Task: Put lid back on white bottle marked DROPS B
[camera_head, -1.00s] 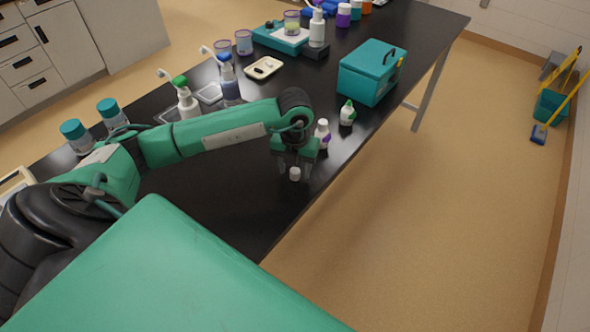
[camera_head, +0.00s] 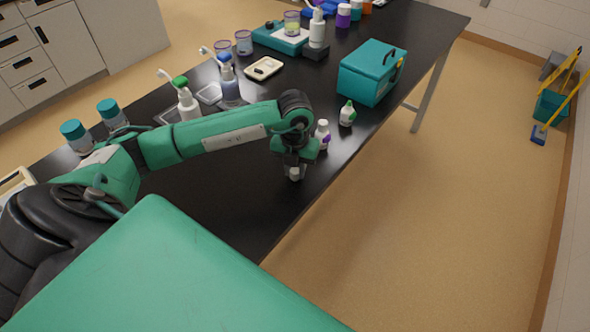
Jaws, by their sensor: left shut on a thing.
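My left gripper (camera_head: 295,174) points down over the black bench near its front edge. Its fingers are shut on a small white lid (camera_head: 296,176), which is partly hidden between them and sits at or close to the bench top. A small white bottle with a purple label (camera_head: 322,134) stands upright just behind and to the right of the gripper. A second small white bottle with a green cap (camera_head: 347,114) stands farther right. The markings on both bottles are too small to read. My right gripper is not in view.
A teal box with a handle (camera_head: 368,75) stands behind the small bottles. Pump and wash bottles (camera_head: 188,103), a cream tray (camera_head: 263,68) and teal-capped jars (camera_head: 75,135) line the far side. The bench left of the gripper is clear beneath my arm.

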